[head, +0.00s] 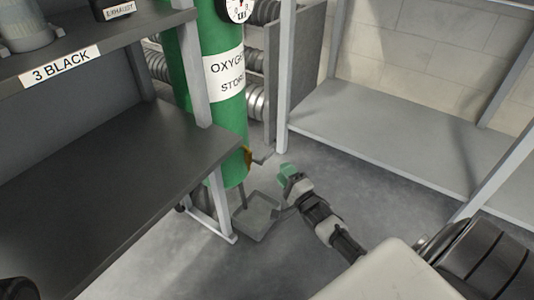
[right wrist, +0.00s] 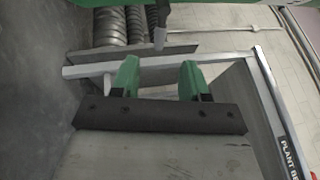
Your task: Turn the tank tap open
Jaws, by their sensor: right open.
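The green tank (head: 220,110), lettered "OXYGEN STORE", stands upright behind the dark shelf unit. Low on its side is a small brass-coloured tap (head: 248,157) with a short grey handle sticking out to the right. My right gripper (head: 287,172) is just right of and below the tap, apart from it. In the right wrist view, its two green fingers (right wrist: 158,78) are spread with nothing between them. A grey piece, probably the tap handle (right wrist: 159,38), shows beyond the fingertips, roughly in line with the gap. The tank is a green strip at the top. My left gripper is not seen.
A shallow grey tray (head: 262,212) lies on the floor below the tap. The dark shelf unit (head: 120,165) with a "3 BLACK" label is close on the left. A grey rack (head: 390,140) stands at right. Silver ducts (head: 256,100) are behind the tank. Open floor lies in front.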

